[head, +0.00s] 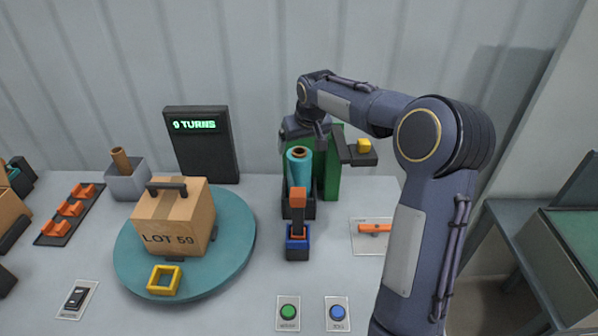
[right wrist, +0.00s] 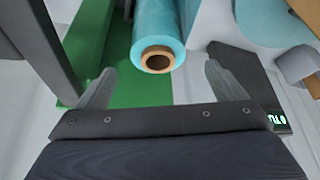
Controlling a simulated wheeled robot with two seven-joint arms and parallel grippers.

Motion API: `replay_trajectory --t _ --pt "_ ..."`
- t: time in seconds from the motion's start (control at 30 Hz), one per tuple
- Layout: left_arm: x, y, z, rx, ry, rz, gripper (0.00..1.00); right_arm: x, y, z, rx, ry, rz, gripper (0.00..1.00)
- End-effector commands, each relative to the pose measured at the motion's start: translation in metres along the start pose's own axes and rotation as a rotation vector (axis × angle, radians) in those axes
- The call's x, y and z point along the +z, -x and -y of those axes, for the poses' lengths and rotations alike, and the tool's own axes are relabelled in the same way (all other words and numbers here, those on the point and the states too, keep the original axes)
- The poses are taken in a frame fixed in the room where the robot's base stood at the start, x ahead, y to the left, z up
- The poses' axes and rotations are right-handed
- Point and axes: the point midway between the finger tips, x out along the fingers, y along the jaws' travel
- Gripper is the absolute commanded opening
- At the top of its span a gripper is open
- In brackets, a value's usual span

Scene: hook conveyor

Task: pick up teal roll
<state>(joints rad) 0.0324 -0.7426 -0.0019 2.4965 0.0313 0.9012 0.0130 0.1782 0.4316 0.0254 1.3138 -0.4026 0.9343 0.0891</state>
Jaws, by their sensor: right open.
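The teal roll (head: 299,170) stands upright in a dark holder in front of a green stand, its brown core showing at the top. In the right wrist view the teal roll (right wrist: 160,25) lies just ahead of my open fingers, its core end facing me. My right gripper (right wrist: 158,85) is open and empty, with the roll lined up between its fingers and apart from them. In the head view the right wrist hangs just above and behind the roll, and its fingers are hard to make out. My left gripper is not in view.
The green stand (head: 332,180) is close beside the roll. An orange-handled tool in a blue block (head: 297,240) stands in front. A teal turntable (head: 235,240) with a carton (head: 172,220) is at left. A dark display (head: 203,155) reads "9 TURNS".

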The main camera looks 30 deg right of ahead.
Motion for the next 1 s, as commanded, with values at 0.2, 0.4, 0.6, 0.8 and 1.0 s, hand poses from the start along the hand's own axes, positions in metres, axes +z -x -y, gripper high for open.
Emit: replay_trajectory --t 0.2,0.4,0.6,0.8,1.0 --pt "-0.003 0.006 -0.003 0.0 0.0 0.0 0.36 0.0 -0.021 -0.001 0.001 -0.001 0.005 0.9" --pt "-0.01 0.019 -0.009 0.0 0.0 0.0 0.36 -0.001 -0.045 -0.002 0.0 -0.002 0.007 0.9" --pt "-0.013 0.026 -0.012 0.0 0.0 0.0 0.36 -0.001 -0.072 -0.003 0.0 -0.001 0.003 0.9" --pt "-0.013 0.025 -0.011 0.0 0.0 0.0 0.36 -0.001 -0.077 -0.002 0.0 -0.001 0.0 0.9" --pt "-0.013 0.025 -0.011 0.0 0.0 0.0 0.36 -0.001 -0.077 -0.002 0.0 -0.001 0.001 0.74"
